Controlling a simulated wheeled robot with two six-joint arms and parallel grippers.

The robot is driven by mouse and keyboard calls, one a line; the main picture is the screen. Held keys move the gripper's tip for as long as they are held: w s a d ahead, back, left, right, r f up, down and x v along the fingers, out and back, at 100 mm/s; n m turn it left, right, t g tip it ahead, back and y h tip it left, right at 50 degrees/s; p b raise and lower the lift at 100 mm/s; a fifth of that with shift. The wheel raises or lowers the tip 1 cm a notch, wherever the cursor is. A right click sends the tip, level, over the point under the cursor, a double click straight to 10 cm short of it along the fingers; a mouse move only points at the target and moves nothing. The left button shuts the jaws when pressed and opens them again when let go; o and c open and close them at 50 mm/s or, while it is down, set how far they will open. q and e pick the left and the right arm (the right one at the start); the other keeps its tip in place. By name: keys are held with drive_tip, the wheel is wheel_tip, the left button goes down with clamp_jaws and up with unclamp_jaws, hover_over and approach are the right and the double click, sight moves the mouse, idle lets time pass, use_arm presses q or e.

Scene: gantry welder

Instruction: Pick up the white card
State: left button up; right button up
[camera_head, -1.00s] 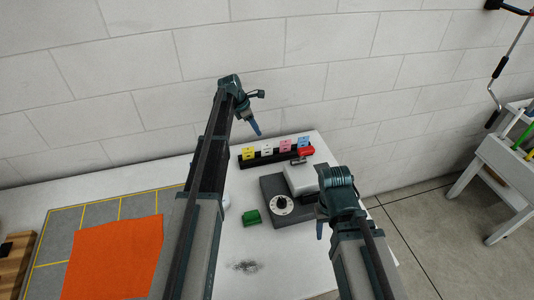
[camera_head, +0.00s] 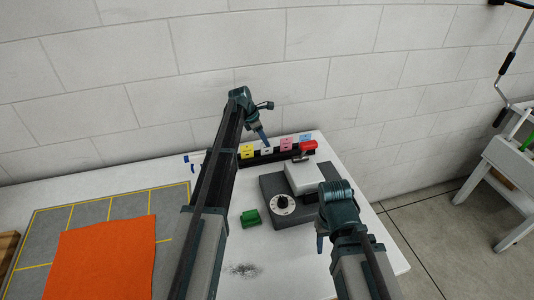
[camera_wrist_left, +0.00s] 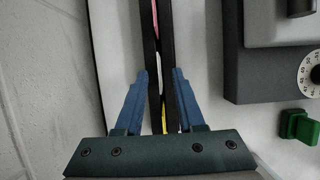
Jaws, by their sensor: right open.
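The white card (camera_head: 267,151) stands in a black rack (camera_head: 272,157) at the back of the table, between a yellow card (camera_head: 247,152) and a pink card (camera_head: 286,144). My left gripper (camera_head: 266,145) is right at the white card and partly covers it. In the left wrist view my left gripper (camera_wrist_left: 161,76) is open, its blue fingers on either side of the rack. My right gripper (camera_head: 320,244) hangs low over the table's right side, away from the cards.
A blue card (camera_head: 305,138) and a red object (camera_head: 308,145) are at the rack's right end. A grey device with a dial (camera_head: 283,203) stands in front of the rack, with a green block (camera_head: 251,218) beside it. An orange sheet (camera_head: 105,260) lies on a grey mat at left.

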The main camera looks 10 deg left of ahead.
sight(267, 149)
use_arm(q)
drive_tip(key=b+x, duration=0.2)
drive_tip(key=x, duration=0.1)
drive_tip(key=shift+f, duration=0.2)
use_arm(e)
wheel_tip(267, 149, down, 3)
drive_tip(key=shift+f, duration=0.1)
use_arm(q)
drive_tip(key=shift+r, duration=0.1)
clamp_jaws()
